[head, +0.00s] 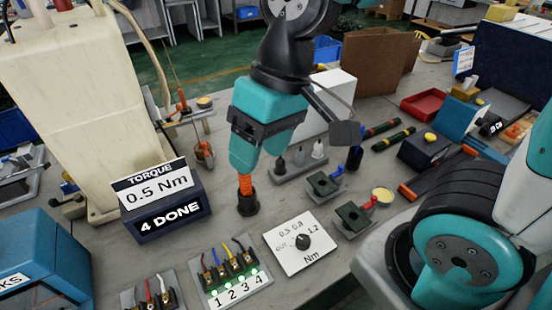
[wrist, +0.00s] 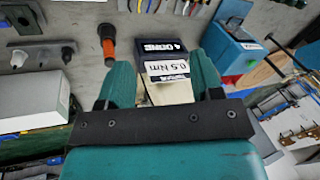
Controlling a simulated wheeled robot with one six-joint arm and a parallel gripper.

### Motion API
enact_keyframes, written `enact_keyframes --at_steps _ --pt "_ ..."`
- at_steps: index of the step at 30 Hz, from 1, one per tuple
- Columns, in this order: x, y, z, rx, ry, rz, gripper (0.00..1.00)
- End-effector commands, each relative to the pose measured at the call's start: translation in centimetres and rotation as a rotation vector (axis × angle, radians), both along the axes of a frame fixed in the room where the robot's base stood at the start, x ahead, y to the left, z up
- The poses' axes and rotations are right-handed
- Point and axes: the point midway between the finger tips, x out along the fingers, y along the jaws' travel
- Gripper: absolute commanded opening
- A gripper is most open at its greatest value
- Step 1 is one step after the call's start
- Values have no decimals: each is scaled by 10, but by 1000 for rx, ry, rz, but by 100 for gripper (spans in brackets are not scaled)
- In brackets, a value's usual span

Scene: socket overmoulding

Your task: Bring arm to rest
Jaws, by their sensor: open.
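My gripper (head: 257,160) hangs over the middle of the bench in the head view. In the wrist view its two teal fingers (wrist: 157,68) stand apart with nothing held between them. An orange-handled tool (head: 245,184) stands upright in a black round holder (head: 248,205) just below the gripper in the head view.
The torque display (head: 157,198) reads 0.5 Nm and 4 DONE. A numbered terminal block (head: 232,285) shows green lights, beside a dial plate (head: 300,242). A cream machine (head: 75,90) stands left. A white box (head: 325,100) and small fixtures stand right of the gripper.

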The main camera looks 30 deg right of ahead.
Motion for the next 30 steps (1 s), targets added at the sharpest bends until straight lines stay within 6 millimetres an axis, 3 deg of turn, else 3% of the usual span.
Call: enact_keyframes --at_steps 1,3,7,30 --pt "-18 1 6 20 -26 72 60" --pt "-35 2 9 40 -50 152 60" --pt "-50 3 12 57 -70 225 60" --pt "-51 3 12 58 -71 230 60"
